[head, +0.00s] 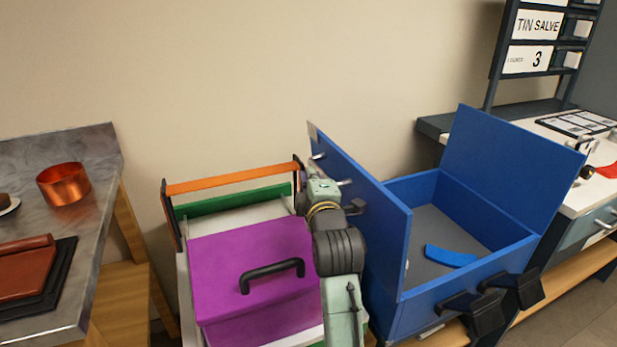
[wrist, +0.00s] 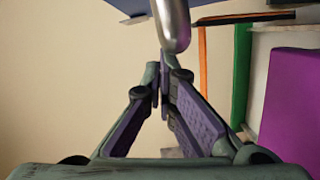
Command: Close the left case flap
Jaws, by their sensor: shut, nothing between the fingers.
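The blue case (head: 385,302) stands open at the right of the head view. Its left flap (head: 372,215) stands up steeply, with metal handle parts on its outer side. My arm rises in front of that side and mostly hides my gripper in the head view. In the wrist view my gripper (wrist: 165,80) is shut and empty. Its fingertips are close to a rounded metal bar (wrist: 172,28), by a strip of the blue flap (wrist: 215,8) along the top edge. I cannot tell whether they touch.
The right flap (head: 508,160) is also raised. A blue curved piece (head: 450,257) lies inside the case. A purple-lidded box (head: 235,260) with an orange bar (head: 230,179) stands just left of my arm. A grey table (head: 80,230) holds a copper pot (head: 63,186) at far left.

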